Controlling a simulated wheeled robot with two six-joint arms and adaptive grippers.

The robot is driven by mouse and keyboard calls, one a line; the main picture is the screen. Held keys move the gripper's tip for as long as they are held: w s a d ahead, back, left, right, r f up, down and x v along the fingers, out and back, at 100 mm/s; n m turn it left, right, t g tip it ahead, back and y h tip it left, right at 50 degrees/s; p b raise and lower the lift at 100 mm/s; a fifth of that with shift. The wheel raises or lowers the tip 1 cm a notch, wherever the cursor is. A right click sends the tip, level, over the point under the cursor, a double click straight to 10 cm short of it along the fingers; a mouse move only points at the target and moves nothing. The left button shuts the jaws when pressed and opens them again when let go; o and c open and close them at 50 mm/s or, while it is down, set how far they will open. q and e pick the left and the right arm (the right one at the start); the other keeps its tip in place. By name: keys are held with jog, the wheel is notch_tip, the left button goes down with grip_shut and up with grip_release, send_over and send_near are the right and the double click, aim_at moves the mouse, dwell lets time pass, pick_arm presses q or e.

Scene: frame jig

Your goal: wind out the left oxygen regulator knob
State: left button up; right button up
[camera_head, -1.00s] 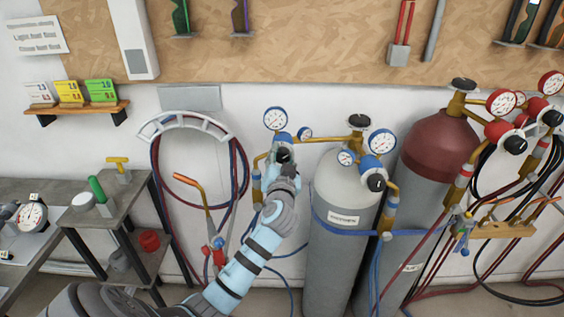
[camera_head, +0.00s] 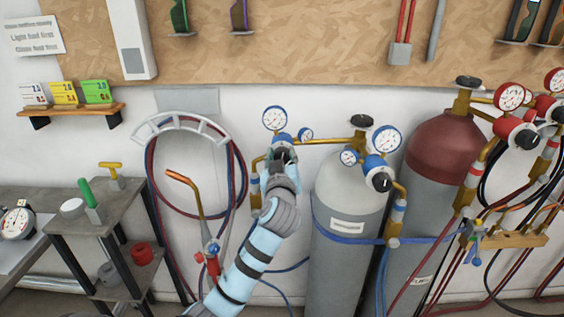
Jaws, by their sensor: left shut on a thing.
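The left oxygen regulator (camera_head: 282,140) is blue, with a large white gauge (camera_head: 275,119) above it and a small gauge (camera_head: 305,134) to its right. It joins a brass pipe that runs right to the grey oxygen cylinder (camera_head: 345,195). My left gripper (camera_head: 282,155) is at the front of this regulator, shut on its black knob, which the gripper largely hides. My left arm reaches up to it from the bottom. My right gripper is not in the picture.
A second blue regulator (camera_head: 377,170) with a black knob sits right of the grey cylinder. A maroon-topped cylinder (camera_head: 442,140) stands beyond. A hose hanger (camera_head: 180,124) and torch (camera_head: 187,180) are left of my arm. A small shelved table (camera_head: 110,206) stands further left.

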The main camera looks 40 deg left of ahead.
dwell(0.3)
pick_arm(q)
jog(key=o, duration=1.2)
jog(key=shift+c, duration=0.2)
jog(key=v, duration=1.2)
